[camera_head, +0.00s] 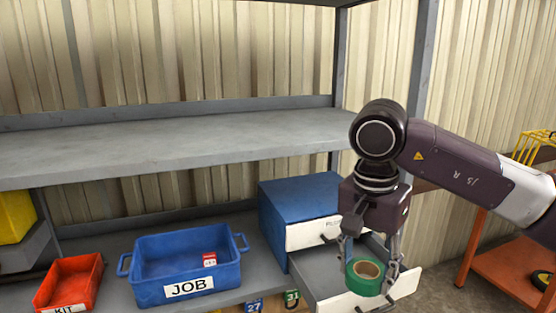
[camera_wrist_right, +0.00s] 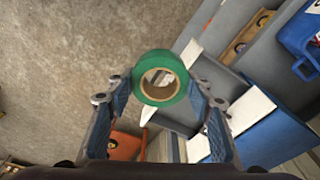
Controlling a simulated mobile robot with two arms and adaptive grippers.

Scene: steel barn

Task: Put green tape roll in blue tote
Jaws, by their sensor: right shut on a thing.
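The green tape roll (camera_head: 364,281) is between the fingers of my right gripper (camera_head: 369,270), in front of an open drawer. My right gripper is shut on it, and the roll also shows between the fingertips in the right wrist view (camera_wrist_right: 160,93). The blue tote (camera_head: 188,268), labelled JOB, stands on the lower shelf to the left of the gripper. A small red and white item (camera_head: 209,259) shows inside the tote. The tote's corner also shows at the upper right of the right wrist view (camera_wrist_right: 299,38). My left gripper is not in view.
A blue drawer cabinet (camera_head: 300,198) stands between tote and gripper, with its lower drawer (camera_head: 325,274) pulled out. A red KIT bin (camera_head: 70,283) sits left of the tote. The grey upper shelf (camera_head: 180,147) spans above the tote. An orange cart (camera_head: 510,265) stands at right.

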